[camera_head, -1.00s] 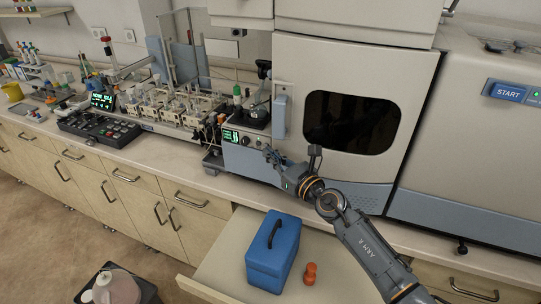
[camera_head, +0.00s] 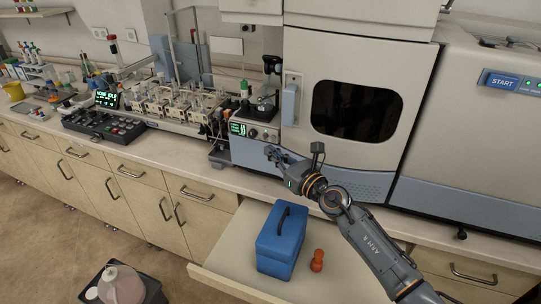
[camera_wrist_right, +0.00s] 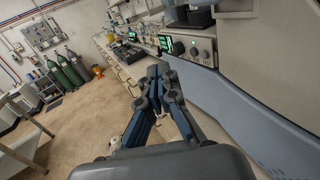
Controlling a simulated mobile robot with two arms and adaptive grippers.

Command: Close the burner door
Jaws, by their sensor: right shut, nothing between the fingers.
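The burner door (camera_head: 300,60) is a pale panel with a dark rounded window (camera_head: 356,110) on the front of the large instrument. Its blue-grey handle (camera_head: 290,104) is on the left edge. The door looks flush with the cabinet front, with no clear gap visible. My right gripper (camera_head: 271,152) is below and left of the handle, in front of the small display panel's lower right, apart from the door. Its fingers show closed together and empty in the right wrist view (camera_wrist_right: 159,73). My left gripper is not in view.
An open drawer or pulled-out shelf (camera_head: 228,262) below my right arm holds a blue box (camera_head: 281,243) and an orange piece (camera_head: 317,261). A sampler with bottles (camera_head: 180,108) stands left of the instrument. A START panel (camera_head: 503,81) is at right.

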